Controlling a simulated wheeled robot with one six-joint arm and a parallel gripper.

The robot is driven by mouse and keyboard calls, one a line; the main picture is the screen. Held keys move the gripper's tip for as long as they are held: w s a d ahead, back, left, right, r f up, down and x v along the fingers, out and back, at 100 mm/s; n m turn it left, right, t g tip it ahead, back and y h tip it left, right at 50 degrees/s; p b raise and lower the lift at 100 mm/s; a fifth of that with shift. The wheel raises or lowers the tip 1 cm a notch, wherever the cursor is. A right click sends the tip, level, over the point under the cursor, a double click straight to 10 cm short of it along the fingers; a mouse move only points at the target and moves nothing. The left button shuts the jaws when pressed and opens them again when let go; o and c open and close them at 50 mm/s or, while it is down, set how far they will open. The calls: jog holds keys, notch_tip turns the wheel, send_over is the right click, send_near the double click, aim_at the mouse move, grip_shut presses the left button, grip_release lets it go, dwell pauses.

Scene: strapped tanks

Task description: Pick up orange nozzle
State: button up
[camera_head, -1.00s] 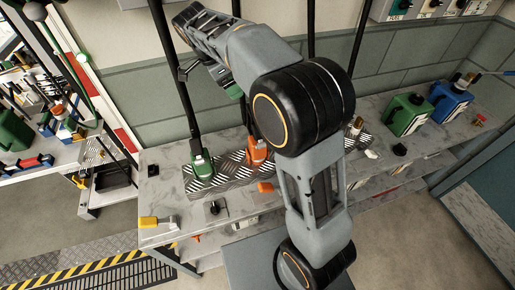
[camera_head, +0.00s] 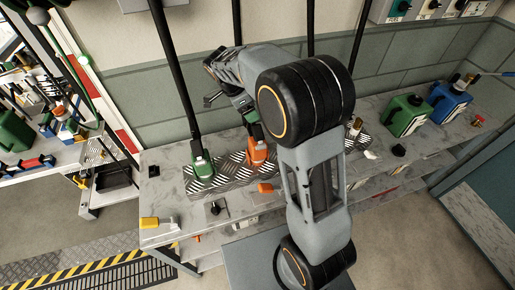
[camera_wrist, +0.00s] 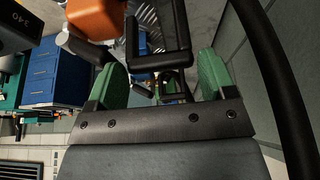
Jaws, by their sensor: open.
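The orange nozzle (camera_head: 258,150) stands on the striped metal plate (camera_head: 232,172) on the grey bench, right of a green nozzle (camera_head: 202,165). In the head view my gripper (camera_head: 251,117) is just above the orange nozzle, partly overlapping its top. In the wrist view my gripper (camera_wrist: 162,78) is open, its two green pads apart. An orange body (camera_wrist: 95,18), likely the nozzle's, shows at the top left. A black loop-shaped part (camera_wrist: 158,58) lies in the gap between the pads. Contact cannot be told.
Black hoses (camera_head: 176,70) rise behind the bench, and one runs down the right side of the wrist view (camera_wrist: 272,80). Green (camera_head: 406,115) and blue (camera_head: 448,102) cans stand at the right. A yellow-handled item (camera_head: 150,223) lies near the front left edge.

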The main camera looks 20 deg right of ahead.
jog(key=c, duration=1.2)
jog(key=shift+c, duration=0.4)
jog(key=shift+r, duration=0.15)
